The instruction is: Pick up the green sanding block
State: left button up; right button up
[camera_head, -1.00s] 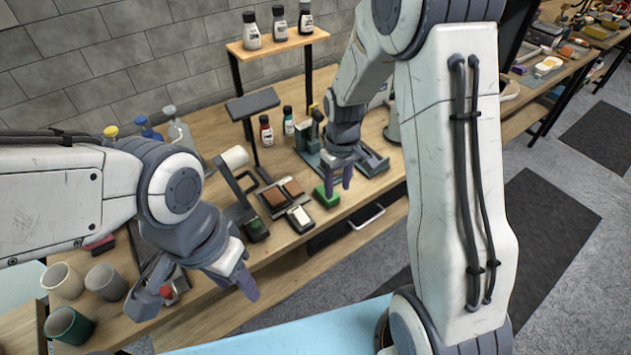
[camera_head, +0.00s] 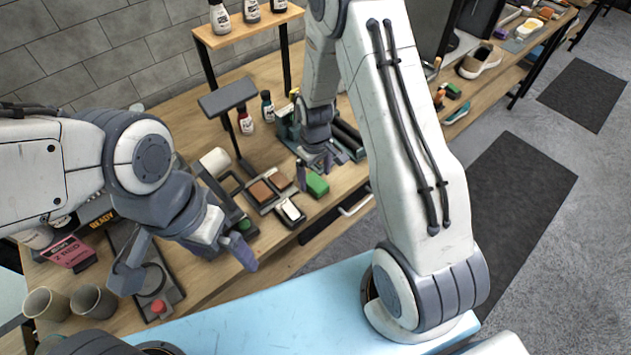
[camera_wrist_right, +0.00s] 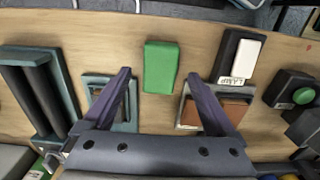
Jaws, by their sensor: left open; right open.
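The green sanding block (camera_head: 317,184) lies on the wooden bench near its front edge, just right of the brown and white blocks. In the right wrist view the green block (camera_wrist_right: 160,67) lies ahead of the fingertips, centred between them and apart from both. My right gripper (camera_head: 318,172) is open and empty above the bench, close to the block; its spread fingers show in the wrist view (camera_wrist_right: 157,78). My left gripper (camera_head: 235,252) is at the left, empty and open, over the front edge of the bench, away from the block.
A tray with brown blocks (camera_head: 262,191) and a white-topped block (camera_head: 290,212) lie left of the green block. A teal-framed roller device (camera_wrist_right: 40,90) stands on its other side. Bottles stand on a raised shelf (camera_head: 240,32).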

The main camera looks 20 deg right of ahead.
jog(key=shift+f, duration=1.1)
grip_shut()
jog(key=shift+r, duration=0.15)
jog(key=shift+r, duration=0.55)
notch_tip(320, 180, up, 2)
jog(key=shift+r+b, duration=0.25)
jog(key=shift+b, duration=0.3)
jog(key=s+d+r+b, duration=0.2)
jog(key=s+d+r, duration=0.5)
jog(key=s+d, duration=0.1)
jog(key=shift+d, duration=0.35)
jog(key=shift+r, duration=0.1)
